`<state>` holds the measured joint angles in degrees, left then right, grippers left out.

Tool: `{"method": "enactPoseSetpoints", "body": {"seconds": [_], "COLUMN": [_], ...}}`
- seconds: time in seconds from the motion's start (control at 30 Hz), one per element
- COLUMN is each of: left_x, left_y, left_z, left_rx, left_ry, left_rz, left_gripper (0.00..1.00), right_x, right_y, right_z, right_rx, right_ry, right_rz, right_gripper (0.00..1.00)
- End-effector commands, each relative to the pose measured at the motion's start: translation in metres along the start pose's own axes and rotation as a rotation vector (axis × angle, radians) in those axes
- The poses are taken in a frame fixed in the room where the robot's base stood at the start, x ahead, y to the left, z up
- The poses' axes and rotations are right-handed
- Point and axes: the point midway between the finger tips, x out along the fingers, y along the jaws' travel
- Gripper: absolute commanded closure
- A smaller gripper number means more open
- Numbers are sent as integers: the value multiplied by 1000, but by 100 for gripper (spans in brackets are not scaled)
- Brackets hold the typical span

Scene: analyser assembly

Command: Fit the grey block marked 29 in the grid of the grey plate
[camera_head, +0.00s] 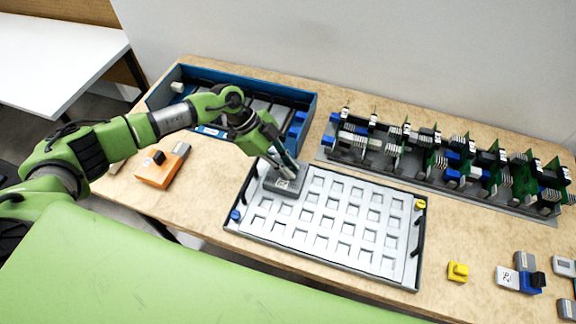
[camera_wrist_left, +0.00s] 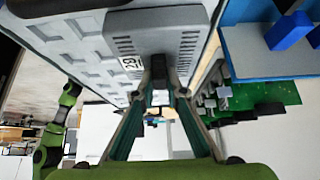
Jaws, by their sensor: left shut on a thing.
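The grey block marked 29 (camera_head: 283,187) is at the upper left part of the grey plate (camera_head: 330,222). In the left wrist view the block (camera_wrist_left: 160,28), with slots and its "29" label, lies over the plate's grid (camera_wrist_left: 72,45). My left gripper (camera_head: 294,172) is shut on the block, and its fingers also show in the left wrist view (camera_wrist_left: 159,82). I cannot tell whether the block is seated in the grid or just above it. The block and fingers hide the grid cells beneath. My right gripper is not in view.
A blue bin (camera_head: 313,112) stands behind the plate at left. A long rack of circuit boards (camera_head: 430,178) stands behind at right. An orange block (camera_head: 157,173) lies left of the plate. A yellow block (camera_head: 458,272) and white and blue parts (camera_head: 519,281) lie to its right.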

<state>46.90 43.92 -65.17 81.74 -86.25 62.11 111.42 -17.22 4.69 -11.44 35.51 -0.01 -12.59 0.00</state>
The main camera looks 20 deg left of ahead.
Motion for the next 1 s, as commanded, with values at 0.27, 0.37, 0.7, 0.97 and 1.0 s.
{"method": "enactPoseSetpoints", "body": {"seconds": [0.27,0.37,0.7,0.97,1.0], "left_x": [2,2,3,2,2], "left_y": [0,0,1,0,0], "left_z": [1,1,2,2,2], "left_rx": [1,1,0,0,0], "left_ry": [0,0,-2,-1,-1], "left_rz": [-1,-1,1,1,1], "left_gripper": [100,75,67,67,67], "right_x": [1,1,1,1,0], "right_y": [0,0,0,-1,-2], "right_z": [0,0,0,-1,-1], "right_rx": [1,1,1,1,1], "right_ry": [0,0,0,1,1], "right_rz": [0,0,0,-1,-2], "right_gripper": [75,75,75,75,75]}}
